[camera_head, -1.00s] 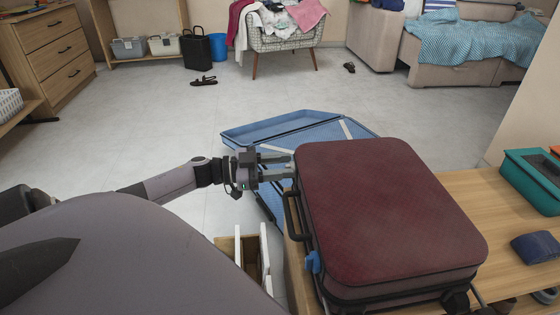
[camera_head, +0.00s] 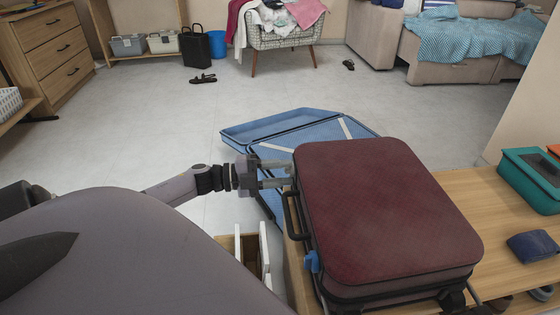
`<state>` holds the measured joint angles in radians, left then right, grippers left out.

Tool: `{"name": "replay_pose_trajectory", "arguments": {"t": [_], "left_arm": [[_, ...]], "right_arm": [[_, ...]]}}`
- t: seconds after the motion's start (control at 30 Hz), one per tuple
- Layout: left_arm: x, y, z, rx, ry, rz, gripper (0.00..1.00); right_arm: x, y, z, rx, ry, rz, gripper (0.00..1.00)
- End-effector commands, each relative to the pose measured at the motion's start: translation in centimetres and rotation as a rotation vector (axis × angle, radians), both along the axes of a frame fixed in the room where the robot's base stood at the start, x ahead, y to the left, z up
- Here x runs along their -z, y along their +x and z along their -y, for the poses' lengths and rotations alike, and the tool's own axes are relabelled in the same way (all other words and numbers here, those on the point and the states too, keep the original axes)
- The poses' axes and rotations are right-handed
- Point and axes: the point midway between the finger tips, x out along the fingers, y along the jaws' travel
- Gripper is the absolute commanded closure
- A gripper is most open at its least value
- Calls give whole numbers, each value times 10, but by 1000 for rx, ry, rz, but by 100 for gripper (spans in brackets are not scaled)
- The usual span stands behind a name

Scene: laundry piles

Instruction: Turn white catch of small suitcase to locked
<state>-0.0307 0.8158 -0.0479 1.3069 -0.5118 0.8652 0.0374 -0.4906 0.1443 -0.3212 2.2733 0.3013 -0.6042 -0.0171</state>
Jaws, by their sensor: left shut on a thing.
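The small suitcase (camera_head: 390,215) is dark red and lies shut on the wooden bench. Its black handle (camera_head: 291,217) is on its left side. A blue catch (camera_head: 312,262) shows near the handle's near end. My left gripper (camera_head: 289,174) is at the suitcase's left side, past the handle's far end. Its two fingers point right and their tips meet the suitcase's edge. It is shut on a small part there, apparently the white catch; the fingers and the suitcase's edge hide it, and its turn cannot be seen. My right gripper is not in view.
An open blue suitcase (camera_head: 275,130) lies on the floor behind my left gripper. A narrow wooden box (camera_head: 263,260) with pale edges is left of the bench (camera_head: 500,225). A teal case (camera_head: 530,185) and a dark blue pouch (camera_head: 534,246) lie at the right.

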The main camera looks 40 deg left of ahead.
Motion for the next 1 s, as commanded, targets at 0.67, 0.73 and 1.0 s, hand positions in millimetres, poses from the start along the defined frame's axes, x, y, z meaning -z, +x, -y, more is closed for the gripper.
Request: {"name": "replay_pose_trajectory", "arguments": {"t": [0.67,0.73,1.0], "left_arm": [[7,-1,0,-2,283,224,92],[7,-1,0,-2,291,230,92],[7,-1,0,-2,296,235,92]], "right_arm": [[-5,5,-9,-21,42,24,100],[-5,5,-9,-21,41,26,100],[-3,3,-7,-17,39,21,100]]}}
